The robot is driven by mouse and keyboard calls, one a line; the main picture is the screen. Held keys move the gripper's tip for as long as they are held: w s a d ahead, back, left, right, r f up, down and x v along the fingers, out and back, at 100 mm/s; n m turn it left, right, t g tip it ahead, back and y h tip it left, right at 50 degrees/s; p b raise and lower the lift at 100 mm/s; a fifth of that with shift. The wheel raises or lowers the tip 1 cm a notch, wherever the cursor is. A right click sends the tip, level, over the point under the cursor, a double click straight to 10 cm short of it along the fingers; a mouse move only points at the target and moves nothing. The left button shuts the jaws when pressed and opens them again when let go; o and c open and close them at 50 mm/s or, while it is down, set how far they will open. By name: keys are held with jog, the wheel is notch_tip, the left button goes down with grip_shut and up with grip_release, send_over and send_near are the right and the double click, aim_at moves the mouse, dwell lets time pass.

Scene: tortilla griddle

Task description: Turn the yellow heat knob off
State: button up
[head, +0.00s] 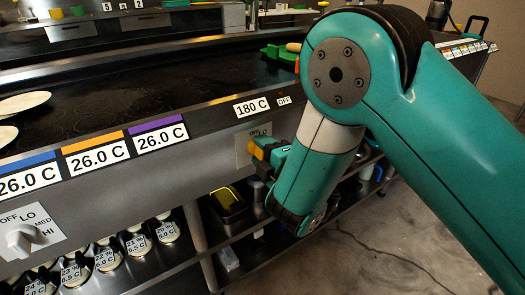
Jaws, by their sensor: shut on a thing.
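The yellow heat knob (256,151) sits on a pale dial plate (243,147) on the griddle's front panel, right of centre. My gripper (264,152) is at the knob and shut on it. My arm comes in from the right and hides part of the dial, so I cannot tell the knob's exact pointing. "OFF" and "LO" show in small print at the plate's top. Above it, a display (251,106) reads 180 C and a small label (284,100) beside it reads OFF.
A white knob (19,239) is on the panel's lower left. Displays with blue, orange and purple bars (94,154) read 26.0 C. Pale tortillas lie on the griddle top (150,85) at left. Below is a shelf with several labelled round items and a yellow-lined container (227,202).

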jog(key=shift+f+n, duration=0.1)
jog(key=shift+n, duration=0.5)
jog(key=o, duration=0.9)
